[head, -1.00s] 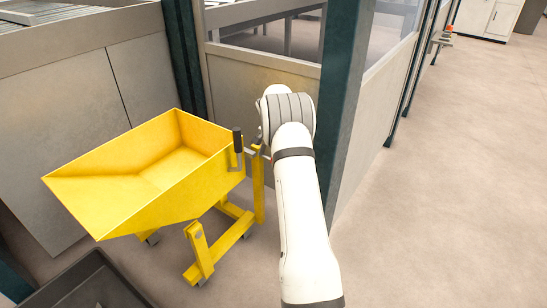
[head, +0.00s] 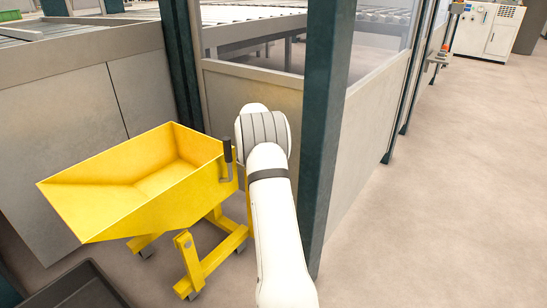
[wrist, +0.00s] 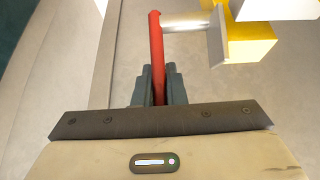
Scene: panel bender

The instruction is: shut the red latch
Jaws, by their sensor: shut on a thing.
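The red latch (wrist: 156,45) shows in the wrist view as a red bar running up from between my fingers. A pale rod joins it near its top to a grey plate (wrist: 216,38) beside a yellow block. My gripper (wrist: 159,85) is shut on the red bar, with a dark finger on each side of it. In the head view the yellow tipping cart (head: 135,190) stands left of my arm. My arm hides the latch and my gripper there.
A dark green post (head: 325,130) stands just right of my arm. Grey panels (head: 255,105) close off the machine behind the cart. A dark bin (head: 88,285) is at the bottom left. The floor at right is clear.

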